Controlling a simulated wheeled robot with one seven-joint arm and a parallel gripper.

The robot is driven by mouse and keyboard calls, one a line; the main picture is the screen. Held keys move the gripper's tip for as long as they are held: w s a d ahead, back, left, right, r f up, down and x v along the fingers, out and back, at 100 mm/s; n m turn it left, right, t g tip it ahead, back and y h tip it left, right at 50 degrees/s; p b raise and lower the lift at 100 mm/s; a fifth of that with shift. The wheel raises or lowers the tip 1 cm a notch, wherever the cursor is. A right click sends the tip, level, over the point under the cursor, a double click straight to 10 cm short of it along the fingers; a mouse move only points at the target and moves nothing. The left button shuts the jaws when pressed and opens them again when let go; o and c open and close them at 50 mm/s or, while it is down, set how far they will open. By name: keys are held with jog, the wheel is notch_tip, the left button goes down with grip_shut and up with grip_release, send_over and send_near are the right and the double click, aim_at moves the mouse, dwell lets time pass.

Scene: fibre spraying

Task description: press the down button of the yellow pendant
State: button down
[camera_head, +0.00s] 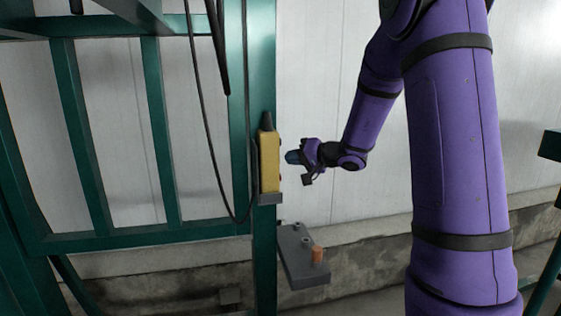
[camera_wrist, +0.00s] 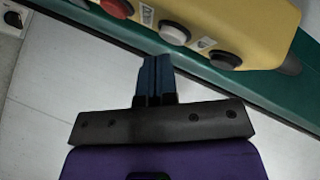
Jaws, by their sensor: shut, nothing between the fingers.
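The yellow pendant (camera_head: 268,162) hangs upright against a green post in the head view. It also fills the top right of the wrist view (camera_wrist: 250,22). Its face carries a red button (camera_wrist: 117,7), a white button (camera_wrist: 174,32) and a black button (camera_wrist: 225,60) in a row, with small labels between them that I cannot read for sure. My gripper (camera_head: 289,157) is shut and empty, just right of the pendant's button side. In the wrist view, its blue fingertips (camera_wrist: 155,59) point toward the white button, with a small visible gap. I cannot tell which button is the down one.
The green post (camera_head: 264,65) and frame stand behind and left of the pendant. A black cable (camera_head: 208,130) loops down beside it. Below is a grey shelf (camera_head: 293,263) with an orange-brown piece (camera_head: 317,254). The space right of the pendant is otherwise clear.

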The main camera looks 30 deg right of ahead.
jog(key=shift+d, duration=0.25)
jog(key=shift+s+d, duration=0.1)
jog(key=shift+s+d, duration=0.2)
jog(key=shift+d, duration=0.55)
jog(key=shift+s+d, duration=0.25)
jog(key=shift+d, duration=0.55)
jog(key=shift+s+d, duration=0.2)
jog(key=shift+d, duration=0.55)
jog(key=s+a+r+n+g+y, duration=0.1)
jog(key=s+a+r+n+g, duration=0.2)
jog(key=s+a, duration=0.55)
jog(key=s+a+r+n+g, duration=0.1)
jog(key=s+a+r+g, duration=0.2)
jog(key=s+a+g, duration=0.35)
jog(key=s+a+n+t+h, duration=0.1)
jog(key=s+h, duration=0.7)
jog(key=s, duration=1)
jog(key=shift+s+a+n+h, duration=0.3)
jog(key=shift+s+a+n, duration=0.1)
jog(key=shift+a, duration=0.3)
